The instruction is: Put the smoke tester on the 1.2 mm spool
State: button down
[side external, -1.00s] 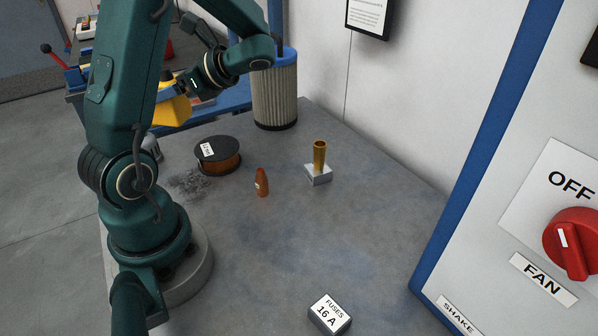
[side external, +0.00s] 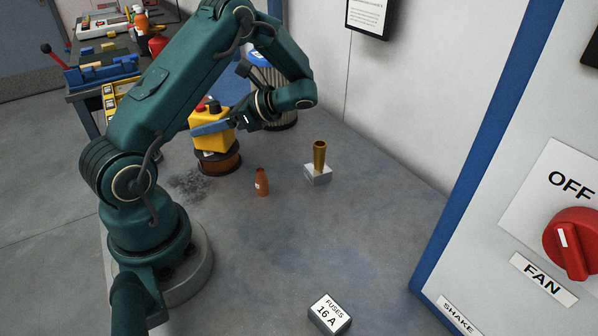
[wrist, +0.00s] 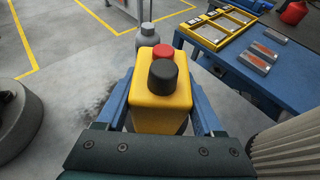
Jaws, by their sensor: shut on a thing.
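The smoke tester (side external: 212,140) is a yellow box with a red button and a black knob on top. It also shows upright in the middle of the wrist view (wrist: 160,107). My gripper (side external: 214,128) is shut on it, with a blue finger on each side. The 1.2 mm spool (side external: 222,166), dark-rimmed with copper wire, lies flat on the bench directly below the tester in the side view. The tester covers the spool's top and label, so I cannot tell whether they touch or a small gap remains.
A pleated filter with a blue top (side external: 263,74) stands close behind my gripper. A copper-coloured nozzle (side external: 262,183) and a brass tube on a grey block (side external: 318,173) stand to the right of the spool. A fuse box (side external: 329,314) lies in front. The bench centre is clear.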

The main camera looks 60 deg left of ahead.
jog(key=shift+f, duration=0.15)
grip_release()
jog(key=v, duration=0.7)
jog(key=shift+s+d+r+n+t+h, duration=0.95)
jog(key=shift+d+n+t+h, duration=0.6)
jog(key=shift+d+t, duration=1.5)
jog(key=shift+s+d+r+n+t+h, duration=0.9)
jog(key=shift+d+n+t+h, duration=0.9)
jog(key=shift+d, duration=2.2)
jog(key=shift+s+d+r+n+t+h, duration=1.05)
jog(key=shift+d+t+h, duration=0.4)
jog(key=shift+d+t, duration=1.7)
